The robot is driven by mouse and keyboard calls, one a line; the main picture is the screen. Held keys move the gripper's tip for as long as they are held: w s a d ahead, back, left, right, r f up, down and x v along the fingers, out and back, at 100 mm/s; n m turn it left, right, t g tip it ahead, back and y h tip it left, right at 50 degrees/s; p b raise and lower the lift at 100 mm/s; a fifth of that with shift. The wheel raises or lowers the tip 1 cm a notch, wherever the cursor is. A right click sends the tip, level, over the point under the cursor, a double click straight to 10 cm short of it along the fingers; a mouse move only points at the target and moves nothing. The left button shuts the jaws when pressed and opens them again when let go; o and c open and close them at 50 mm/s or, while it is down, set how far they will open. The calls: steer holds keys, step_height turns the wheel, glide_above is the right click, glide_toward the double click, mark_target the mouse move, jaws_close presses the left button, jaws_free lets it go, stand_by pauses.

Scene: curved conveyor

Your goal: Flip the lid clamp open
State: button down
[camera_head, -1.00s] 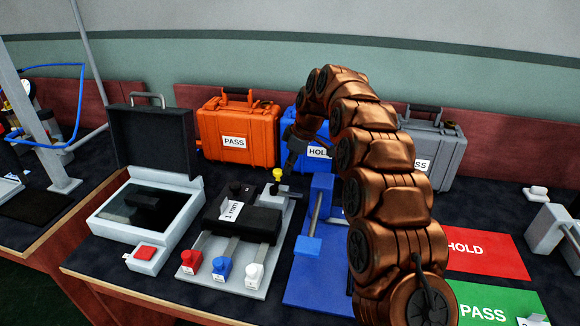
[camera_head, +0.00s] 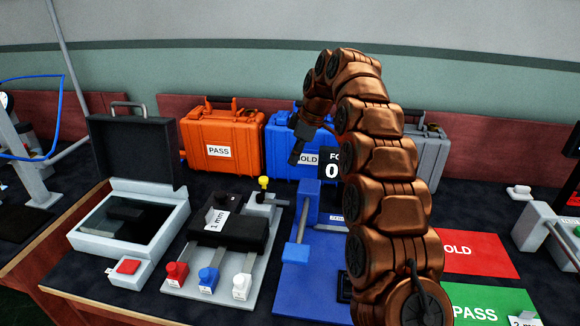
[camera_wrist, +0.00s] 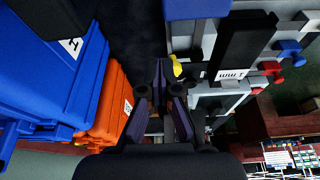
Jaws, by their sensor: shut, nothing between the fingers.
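The grey fixture plate (camera_head: 215,278) stands on the bench with a black bar (camera_head: 234,232) marked 1 mm across it. At its back right is a small grey clamp with a yellow knob (camera_head: 263,183); I take this for the lid clamp, but cannot tell for sure. Its knob points up. The yellow knob also shows in the wrist view (camera_wrist: 176,66), close beside the fingertips. My gripper (camera_head: 294,158) is shut and empty, hanging up and right of the knob in the head view, apart from it. Its dark fingers show in the wrist view (camera_wrist: 160,72).
Red (camera_head: 176,272), blue (camera_head: 208,278) and white (camera_head: 241,285) knobbed levers line the fixture's front. A grey box with its black lid (camera_head: 135,150) raised stands left. A blue press-like stand (camera_head: 309,252) is right. Orange (camera_head: 222,140) and blue (camera_head: 279,150) cases stand behind.

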steer(key=shift+w+p+v, duration=0.1)
steer(key=shift+p+v, duration=0.15)
steer(key=shift+v, duration=0.9)
steer(key=shift+w+p+v, duration=0.15)
steer(key=shift+p+v, duration=0.1)
steer(key=shift+v, duration=0.9)
steer(key=s+d+r+m+g+h+p, duration=0.1)
steer(key=s+d+r+m+p, duration=0.2)
steer(key=s, duration=0.8)
steer(key=s+d+r+m+g+p, duration=0.1)
steer(key=s+r+m+p, duration=0.3)
steer(key=s, duration=0.7)
steer(key=s+d+f+m+h+p, duration=0.1)
steer(key=s+d+m, duration=0.3)
steer(key=s, duration=1.1)
steer(key=s+d+f+m+g+h+p, duration=0.1)
steer(key=s+d+f+m+p, duration=0.2)
steer(key=s, duration=1.1)
steer(key=shift+s+d+f+m+h+p, duration=0.3)
steer(key=shift+s+d+f+m+p, duration=0.15)
steer(key=shift+f, duration=0.4)
steer(key=shift+w, duration=0.1)
